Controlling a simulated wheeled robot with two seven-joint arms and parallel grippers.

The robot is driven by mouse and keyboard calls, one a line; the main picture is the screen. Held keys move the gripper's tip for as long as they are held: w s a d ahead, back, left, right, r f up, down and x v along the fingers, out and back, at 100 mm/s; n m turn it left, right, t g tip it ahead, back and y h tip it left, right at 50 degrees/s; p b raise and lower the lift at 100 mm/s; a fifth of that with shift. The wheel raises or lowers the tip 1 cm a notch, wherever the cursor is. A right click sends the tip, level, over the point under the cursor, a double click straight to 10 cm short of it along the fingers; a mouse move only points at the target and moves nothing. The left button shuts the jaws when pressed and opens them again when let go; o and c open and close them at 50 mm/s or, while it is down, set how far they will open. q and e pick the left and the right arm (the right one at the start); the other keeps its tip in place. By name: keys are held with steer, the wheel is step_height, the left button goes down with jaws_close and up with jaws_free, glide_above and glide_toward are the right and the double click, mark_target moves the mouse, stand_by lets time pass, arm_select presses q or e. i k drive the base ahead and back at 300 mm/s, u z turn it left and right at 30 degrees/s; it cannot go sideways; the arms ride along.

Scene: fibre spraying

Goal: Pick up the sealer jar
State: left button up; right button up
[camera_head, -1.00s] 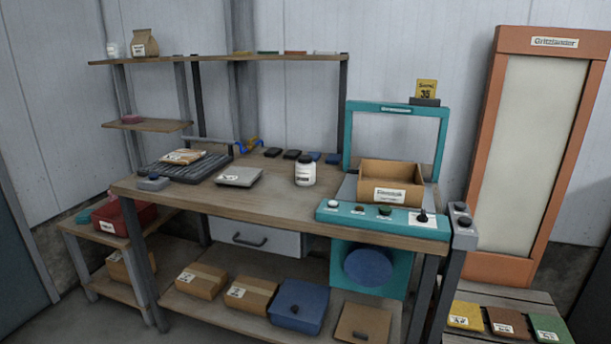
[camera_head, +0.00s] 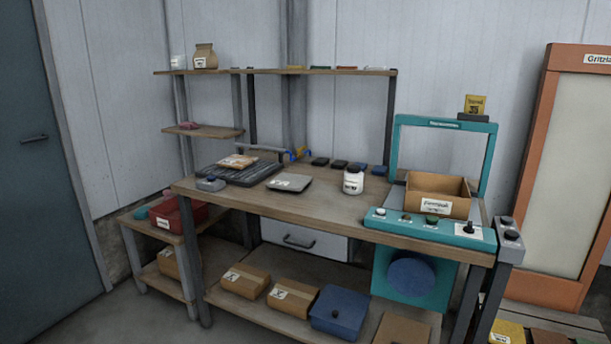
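A white jar with a dark lid and a pale label (camera_head: 353,184) stands upright on the wooden workbench (camera_head: 320,208), left of the teal machine. A second, smaller white jar (camera_head: 178,63) stands on the upper shelf at the left, beside a brown paper bag. The label print is too small to read, so I cannot tell which is the sealer jar. Neither of my grippers shows in the head view.
The teal machine (camera_head: 425,228) holds an open cardboard box (camera_head: 437,194). A grey scale (camera_head: 289,183) and a dark ribbed tray (camera_head: 240,175) lie left of the bench jar. Several small dark blocks lie behind it. A red bin (camera_head: 179,216) sits on the low side table.

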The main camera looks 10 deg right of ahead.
mark_target(353, 182)
steer(key=u, duration=0.1)
steer(key=i, duration=0.95)
steer(key=z, duration=0.35)
